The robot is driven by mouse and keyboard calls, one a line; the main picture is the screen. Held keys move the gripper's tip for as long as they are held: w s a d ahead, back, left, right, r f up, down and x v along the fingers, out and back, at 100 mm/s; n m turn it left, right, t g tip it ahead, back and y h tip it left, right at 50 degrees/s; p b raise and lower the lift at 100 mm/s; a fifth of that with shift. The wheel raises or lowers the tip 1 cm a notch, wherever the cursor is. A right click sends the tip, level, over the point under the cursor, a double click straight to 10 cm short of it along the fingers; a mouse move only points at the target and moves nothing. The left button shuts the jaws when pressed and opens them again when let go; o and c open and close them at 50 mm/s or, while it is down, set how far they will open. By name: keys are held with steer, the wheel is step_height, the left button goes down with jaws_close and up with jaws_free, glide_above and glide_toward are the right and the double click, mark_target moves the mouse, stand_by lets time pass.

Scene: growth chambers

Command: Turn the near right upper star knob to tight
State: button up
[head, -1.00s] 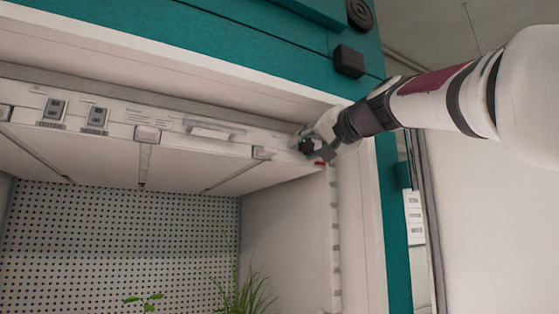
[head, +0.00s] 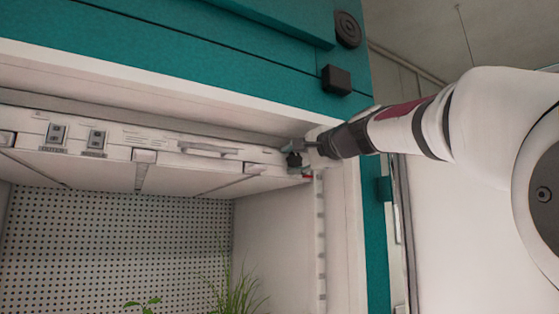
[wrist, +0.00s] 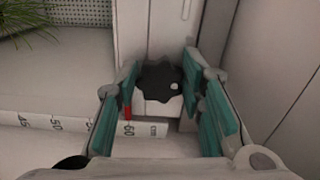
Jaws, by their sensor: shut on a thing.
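The near right upper star knob (wrist: 158,78) is black with a lobed rim and a white dot at its lower right in the wrist view. It sits between the two teal finger pads of my gripper (wrist: 160,98), which is shut on it. In the head view the knob (head: 294,159) is a small dark shape at the right end of the white lamp panel (head: 200,172). My gripper (head: 304,150) reaches it from the right, and the fingers are hard to make out there.
A ruled scale (wrist: 75,126) with a red mark (wrist: 127,112) lies beside the knob. The chamber's white right jamb (head: 343,215) and teal frame (head: 200,75) are close to my arm. Grass (head: 235,296) grows below. The chamber's middle is open.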

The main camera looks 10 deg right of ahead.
steer(key=shift+f+m, duration=0.15)
steer(key=shift+m, duration=0.45)
steer(key=o, duration=1.1)
steer(key=shift+o, duration=0.2)
steer(key=shift+s, duration=0.2)
steer(key=v, duration=1.1)
steer(key=shift+s, duration=0.2)
